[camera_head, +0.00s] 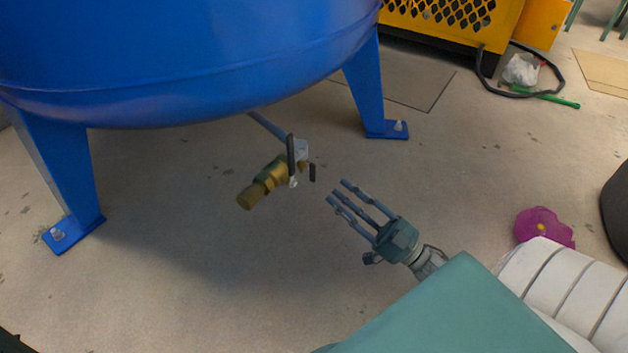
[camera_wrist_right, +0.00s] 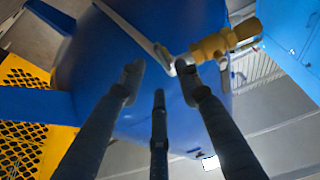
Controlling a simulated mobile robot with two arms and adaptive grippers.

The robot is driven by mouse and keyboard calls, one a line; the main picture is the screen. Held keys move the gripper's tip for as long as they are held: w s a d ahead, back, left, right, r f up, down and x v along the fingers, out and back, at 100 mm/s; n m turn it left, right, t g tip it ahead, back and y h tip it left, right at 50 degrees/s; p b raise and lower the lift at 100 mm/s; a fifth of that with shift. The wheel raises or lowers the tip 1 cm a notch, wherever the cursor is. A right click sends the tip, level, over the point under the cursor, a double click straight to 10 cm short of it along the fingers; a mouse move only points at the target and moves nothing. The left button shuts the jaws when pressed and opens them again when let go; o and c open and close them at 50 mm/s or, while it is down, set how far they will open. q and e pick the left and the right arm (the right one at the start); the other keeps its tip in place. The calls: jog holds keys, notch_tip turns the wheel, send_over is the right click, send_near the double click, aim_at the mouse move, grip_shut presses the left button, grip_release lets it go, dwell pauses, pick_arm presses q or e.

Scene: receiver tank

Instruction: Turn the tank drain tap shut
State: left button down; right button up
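The drain tap (camera_head: 268,181) hangs under the blue tank (camera_head: 190,70) at the end of a thin pipe. It has a brass body and a dark lever (camera_head: 291,155) that stands roughly upright in the head view. In the right wrist view the brass tap (camera_wrist_right: 225,42) is at the upper right, beyond the fingertips. My right gripper (camera_head: 340,193) is to the right of the tap, apart from it. Its three fingers are spread and empty. In the right wrist view the right finger partly covers the lever area. My left gripper is not in view.
Blue tank legs stand left (camera_head: 65,185) and right (camera_head: 366,90) of the tap. A yellow machine (camera_head: 455,22) with a black hose is at the back. A purple object (camera_head: 543,228) lies at the right. The floor around the tap is clear.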

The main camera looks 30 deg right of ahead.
aim_at(313, 173)
jog(key=b+x, duration=0.2)
jog(key=x, duration=0.5)
jog(key=shift+b, duration=0.35)
jog(key=shift+w, duration=0.1)
grip_shut()
